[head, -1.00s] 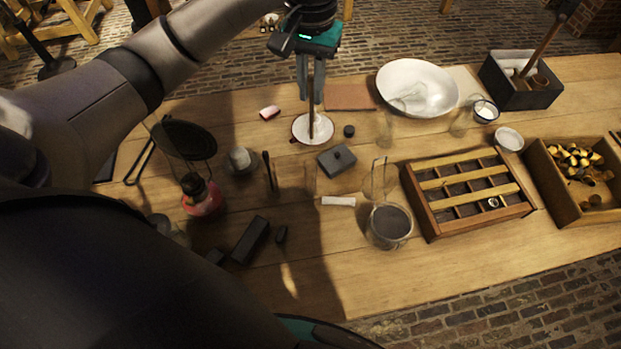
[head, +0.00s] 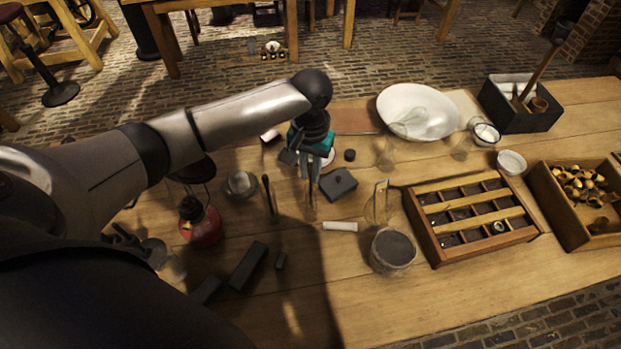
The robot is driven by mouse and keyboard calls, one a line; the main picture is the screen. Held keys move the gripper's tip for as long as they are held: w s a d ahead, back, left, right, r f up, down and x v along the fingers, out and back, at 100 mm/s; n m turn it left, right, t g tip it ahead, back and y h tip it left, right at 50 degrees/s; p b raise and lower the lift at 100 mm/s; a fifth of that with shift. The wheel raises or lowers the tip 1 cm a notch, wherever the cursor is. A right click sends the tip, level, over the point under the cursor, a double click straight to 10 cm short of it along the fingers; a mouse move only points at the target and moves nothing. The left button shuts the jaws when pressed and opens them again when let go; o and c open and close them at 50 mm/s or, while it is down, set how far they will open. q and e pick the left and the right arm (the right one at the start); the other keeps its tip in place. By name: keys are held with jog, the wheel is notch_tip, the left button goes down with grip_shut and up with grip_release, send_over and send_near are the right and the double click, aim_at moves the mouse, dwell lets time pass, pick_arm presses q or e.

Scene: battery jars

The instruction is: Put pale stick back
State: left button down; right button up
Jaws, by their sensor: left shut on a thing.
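My left gripper (head: 310,178) points down over the middle of the table, shut on a thin stick (head: 313,192). The stick is mostly hidden by the fingers, and its shade is hard to tell. Its lower end is at a clear, narrow glass jar (head: 311,211); I cannot tell whether it is inside the jar or in front of it. Another glass jar (head: 370,213) to the right has a light upright strip (head: 381,195) in it. My right gripper is not in view.
A dark rod (head: 269,194) stands left of the gripper, a dark lidded block (head: 338,184) to its right. A white roll (head: 340,226), a dark-filled jar (head: 392,250) and a divided wooden tray (head: 436,246) lie further right. A red lamp (head: 203,228) stands left.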

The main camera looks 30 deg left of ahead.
pick_arm(q)
jog(key=shift+f, duration=1.5)
jog(key=c, duration=0.8)
grip_release()
jog(key=shift+c, duration=0.2)
notch_tip(320, 180, up, 12)
jog(key=shift+r+p, duration=0.1)
jog(key=shift+p, duration=0.65)
